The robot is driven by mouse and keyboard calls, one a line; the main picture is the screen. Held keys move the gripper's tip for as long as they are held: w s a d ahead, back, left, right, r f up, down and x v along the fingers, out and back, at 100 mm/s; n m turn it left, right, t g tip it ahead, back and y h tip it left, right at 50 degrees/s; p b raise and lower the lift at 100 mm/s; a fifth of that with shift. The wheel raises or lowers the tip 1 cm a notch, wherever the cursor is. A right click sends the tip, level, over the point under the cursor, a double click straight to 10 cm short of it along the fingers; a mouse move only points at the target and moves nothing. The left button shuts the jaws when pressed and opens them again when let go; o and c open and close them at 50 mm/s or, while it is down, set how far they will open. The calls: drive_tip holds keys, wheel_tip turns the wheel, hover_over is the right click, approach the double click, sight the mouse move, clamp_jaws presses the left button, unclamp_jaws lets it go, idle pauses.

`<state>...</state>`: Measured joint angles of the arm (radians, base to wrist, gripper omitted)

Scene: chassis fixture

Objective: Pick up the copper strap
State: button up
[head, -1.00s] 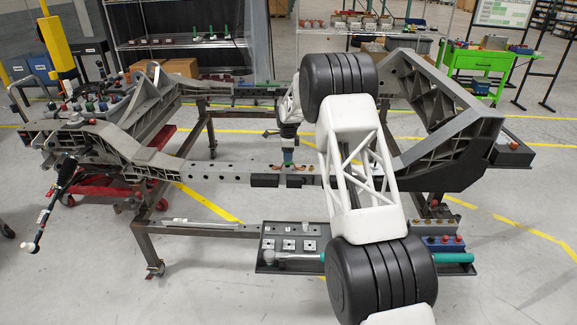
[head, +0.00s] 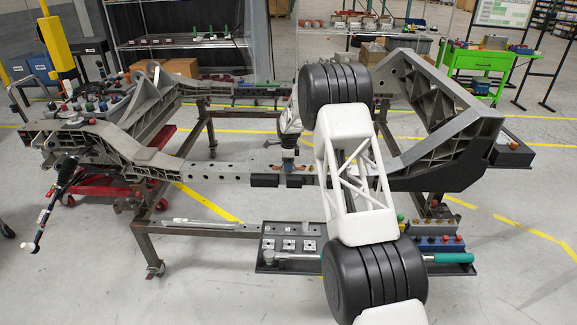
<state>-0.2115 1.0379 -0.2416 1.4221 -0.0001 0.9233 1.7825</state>
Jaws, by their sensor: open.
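The copper strap (head: 275,168) is a small orange-brown piece on the near grey rail of the chassis frame. Its middle is hidden behind my gripper, and copper colour shows on both sides of the fingers. My gripper (head: 288,167) points down over the strap, low against the rail. It is open. At this size I cannot tell whether the fingers touch the strap or stand around it.
The grey chassis rail (head: 225,168) runs left to right, with black blocks (head: 265,181) on its near side. A dark tray (head: 263,257) with metal plates and a green-handled tool (head: 449,258) is in front. Blue and yellow parts stand at right.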

drive_tip(key=shift+c, duration=0.3)
clamp_jaws()
drive_tip(key=shift+r, duration=0.25)
drive_tip(key=shift+r, duration=0.8)
drive_tip(key=shift+s+d+r, duration=0.1)
drive_tip(key=shift+s+r, duration=0.3)
drive_tip(key=shift+r, duration=0.4)
drive_tip(key=s+d+r, duration=0.1)
drive_tip(key=s+d, duration=0.2)
drive_tip(key=s, duration=1.2)
drive_tip(key=shift+r, duration=0.2)
drive_tip(key=shift+w+r, duration=0.1)
drive_tip(key=shift+r, duration=0.15)
